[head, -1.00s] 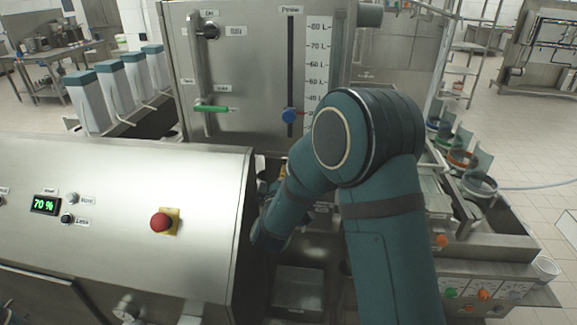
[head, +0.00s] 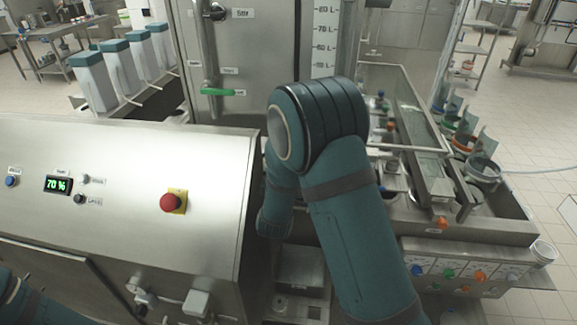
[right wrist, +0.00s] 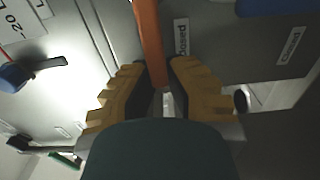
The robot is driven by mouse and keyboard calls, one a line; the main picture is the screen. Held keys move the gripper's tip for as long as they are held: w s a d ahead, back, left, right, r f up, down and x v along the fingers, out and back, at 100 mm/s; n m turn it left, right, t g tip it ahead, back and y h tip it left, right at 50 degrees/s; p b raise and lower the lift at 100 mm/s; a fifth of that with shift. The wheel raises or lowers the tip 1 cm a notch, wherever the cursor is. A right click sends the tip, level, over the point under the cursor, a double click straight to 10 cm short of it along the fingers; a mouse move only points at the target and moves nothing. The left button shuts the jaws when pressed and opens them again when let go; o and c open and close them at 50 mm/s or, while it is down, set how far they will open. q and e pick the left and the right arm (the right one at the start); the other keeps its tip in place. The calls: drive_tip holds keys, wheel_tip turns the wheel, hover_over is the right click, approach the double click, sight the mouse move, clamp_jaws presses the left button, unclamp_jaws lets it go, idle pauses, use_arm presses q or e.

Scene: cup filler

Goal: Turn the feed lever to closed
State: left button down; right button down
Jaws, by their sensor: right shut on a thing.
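An orange lever (right wrist: 149,40) shows in the right wrist view, coming down from the top edge to between my fingers. A label reading "Closed" (right wrist: 182,40) is beside it on the grey metal. My right gripper (right wrist: 160,80) has its yellow-brown fingers on either side of the lever and is shut on it. In the head view my right arm covers the middle, and the right gripper and the lever are hidden behind it. My left gripper is out of view; only a piece of my left arm shows at the lower left.
A steel control panel (head: 110,150) with a 70 % display (head: 58,184) and a red button (head: 171,202) stands at left. A green handle (head: 217,91) is on the tank front. In the wrist view, a blue part (right wrist: 275,7) and another "Closed" label (right wrist: 290,46) are at right.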

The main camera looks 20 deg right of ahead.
drive_tip(key=c, duration=1)
unclamp_jaws()
drive_tip(key=shift+f, duration=0.1)
drive_tip(key=shift+o, duration=0.2)
drive_tip(key=v, duration=1.2)
